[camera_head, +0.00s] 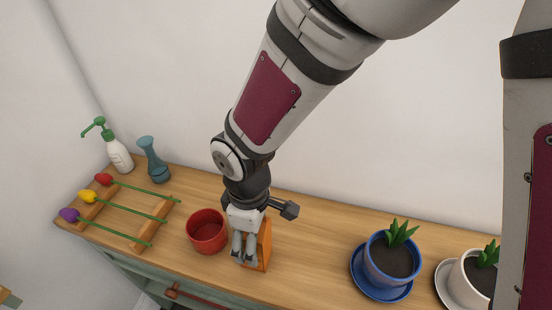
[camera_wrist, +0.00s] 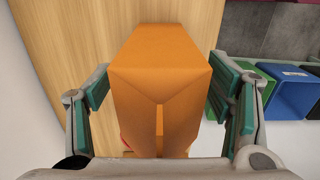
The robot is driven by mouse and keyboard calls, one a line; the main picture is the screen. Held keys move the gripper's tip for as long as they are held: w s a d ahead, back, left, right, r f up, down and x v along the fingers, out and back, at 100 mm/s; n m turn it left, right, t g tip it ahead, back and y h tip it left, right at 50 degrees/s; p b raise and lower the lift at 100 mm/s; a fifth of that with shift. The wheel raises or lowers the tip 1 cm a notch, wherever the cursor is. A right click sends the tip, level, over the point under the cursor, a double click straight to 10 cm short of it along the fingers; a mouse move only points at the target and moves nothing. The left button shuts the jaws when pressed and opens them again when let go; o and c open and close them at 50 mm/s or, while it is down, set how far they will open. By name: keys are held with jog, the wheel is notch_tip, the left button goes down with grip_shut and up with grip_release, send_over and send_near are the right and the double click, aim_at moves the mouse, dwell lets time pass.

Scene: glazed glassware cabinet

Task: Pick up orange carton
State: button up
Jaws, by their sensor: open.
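The orange carton (camera_head: 264,246) stands on the wooden cabinet top, just right of the red pot. My gripper (camera_head: 245,250) is over it in the head view and hides much of it. In the wrist view the carton (camera_wrist: 160,75) fills the middle, between the two green-padded fingers of my gripper (camera_wrist: 160,105). The fingers are open, one on each side, with a gap visible at the left finger and a small one at the right. The carton's lower end in the wrist view is partly hidden by the gripper body.
A red pot (camera_head: 207,232) stands close left of my gripper. A blue plant pot (camera_head: 390,262) stands right. The wood between carton and blue pot is clear.

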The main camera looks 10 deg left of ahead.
jog(key=c, duration=1.6)
jog(key=shift+c, duration=0.6)
jog(key=shift+r, duration=0.15)
